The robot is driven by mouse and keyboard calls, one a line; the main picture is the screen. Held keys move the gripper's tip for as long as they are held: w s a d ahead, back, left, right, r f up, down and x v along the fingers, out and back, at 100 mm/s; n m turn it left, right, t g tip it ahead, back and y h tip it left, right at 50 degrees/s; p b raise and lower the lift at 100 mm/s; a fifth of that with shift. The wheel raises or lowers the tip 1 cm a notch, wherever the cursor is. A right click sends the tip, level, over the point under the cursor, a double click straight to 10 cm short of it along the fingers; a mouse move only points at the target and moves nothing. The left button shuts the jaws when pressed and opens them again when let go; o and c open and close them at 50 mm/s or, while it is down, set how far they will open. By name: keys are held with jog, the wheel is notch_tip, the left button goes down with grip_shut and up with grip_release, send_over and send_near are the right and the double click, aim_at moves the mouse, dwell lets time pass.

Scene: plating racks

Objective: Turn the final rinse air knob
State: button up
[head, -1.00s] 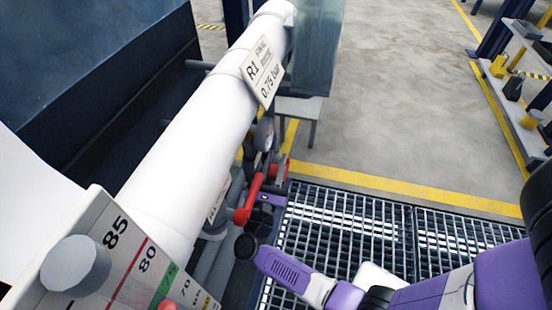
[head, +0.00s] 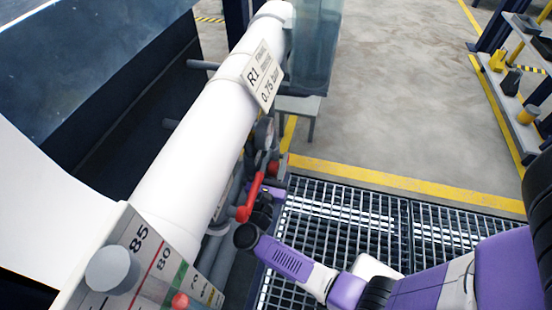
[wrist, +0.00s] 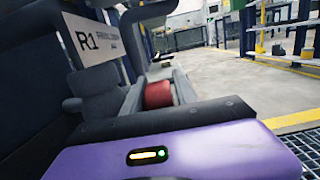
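A red knob (head: 274,168) sits on the dark fittings beside the white pipe in the head view. It also shows in the wrist view (wrist: 158,95), between the two grey fingers of my gripper (wrist: 160,86). The fingers are parted with the knob between them; I cannot tell whether they touch it. In the head view my gripper (head: 264,192) is small and partly hidden by the red lever and my wrist. A plate marked R1 (wrist: 92,42) stands at the left of the wrist view. Another R1 label reading 0.75 bar (head: 262,84) is on the pipe.
The white pipe (head: 195,145) runs along a dark tank (head: 100,60). A red lever handle (head: 249,203) is close to my wrist. A scale board (head: 150,262) stands at lower left. Metal grating (head: 330,225) and open floor (head: 400,90) lie to the right.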

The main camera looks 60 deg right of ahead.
jog(key=shift+a, duration=0.15)
jog(key=v, duration=0.7)
jog(key=shift+s+a+p, duration=0.15)
jog(key=shift+a+p, duration=0.1)
jog(key=shift+p, duration=0.2)
jog(key=shift+f, duration=0.2)
